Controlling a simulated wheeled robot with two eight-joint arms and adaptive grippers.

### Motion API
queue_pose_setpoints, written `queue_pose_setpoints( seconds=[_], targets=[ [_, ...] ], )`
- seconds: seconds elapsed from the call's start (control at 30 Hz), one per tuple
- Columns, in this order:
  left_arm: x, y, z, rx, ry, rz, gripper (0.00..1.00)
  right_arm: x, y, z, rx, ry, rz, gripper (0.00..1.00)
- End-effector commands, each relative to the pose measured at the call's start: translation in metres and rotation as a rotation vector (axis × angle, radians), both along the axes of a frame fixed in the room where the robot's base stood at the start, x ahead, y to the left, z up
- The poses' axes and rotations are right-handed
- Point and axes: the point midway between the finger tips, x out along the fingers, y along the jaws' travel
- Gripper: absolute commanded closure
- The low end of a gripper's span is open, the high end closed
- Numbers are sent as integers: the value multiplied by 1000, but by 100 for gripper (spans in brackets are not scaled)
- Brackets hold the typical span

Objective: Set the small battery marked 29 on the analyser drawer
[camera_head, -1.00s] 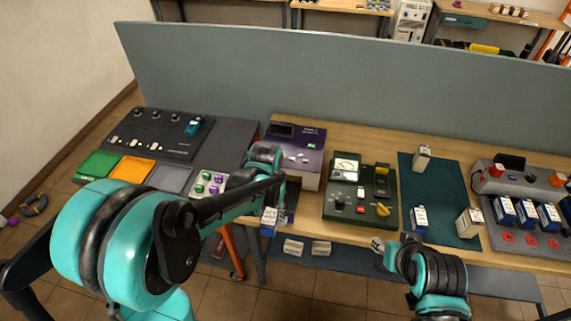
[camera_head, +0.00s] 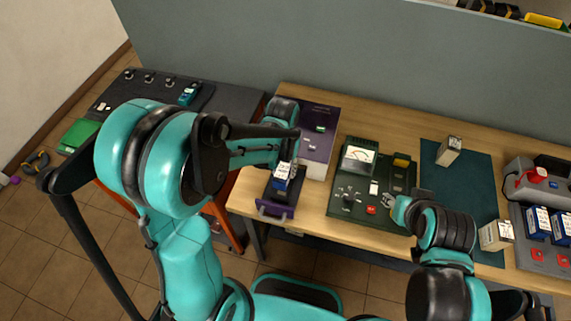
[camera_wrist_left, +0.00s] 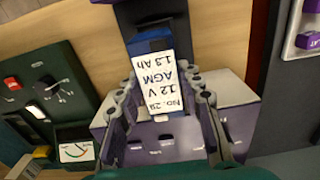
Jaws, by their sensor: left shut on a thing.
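The small battery marked 29 (camera_wrist_left: 155,82), blue with a white label, is between my left gripper's fingers (camera_wrist_left: 163,115) in the left wrist view; the label reads No. 29, 12 V AGM. In the head view my left gripper (camera_head: 286,160) is shut on this battery (camera_head: 281,177), over the pulled-out dark analyser drawer (camera_head: 275,208). I cannot tell whether its base touches the drawer. The purple analyser (camera_head: 318,140) stands just behind. My right gripper (camera_head: 390,203) is by the green tester's right edge; its fingers are too small to judge.
The green tester (camera_head: 345,196) stands right of the drawer. A dark green mat (camera_head: 478,180) holds pale batteries (camera_head: 449,150). A red-buttoned charger (camera_head: 535,180) is at the far right. A grey partition (camera_head: 300,50) closes the back.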

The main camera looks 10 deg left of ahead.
Motion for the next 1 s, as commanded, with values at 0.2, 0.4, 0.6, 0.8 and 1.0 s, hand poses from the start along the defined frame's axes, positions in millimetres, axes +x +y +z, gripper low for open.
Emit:
queue_pose_setpoints(
  seconds=[0.2, 0.4, 0.6, 0.8, 1.0],
  targets=[
    [0, 0, -9, 0, 0, 0, 100, 0, 0, -6, 0, 0, 0, 60],
    [0, 0, -25, 0, 0, 0, 100, 0, 0, -19, 0, 0, 0, 60],
    [0, 0, -47, 0, 0, 0, 100, 0, 0, -35, 0, 0, 0, 60],
    [0, 0, -60, 0, 0, 0, 100, 0, 0, -44, 0, 0, 0, 60],
    [0, 0, -61, 0, 0, 0, 100, 0, 0, -44, 0, 0, 0, 60]
  ],
)
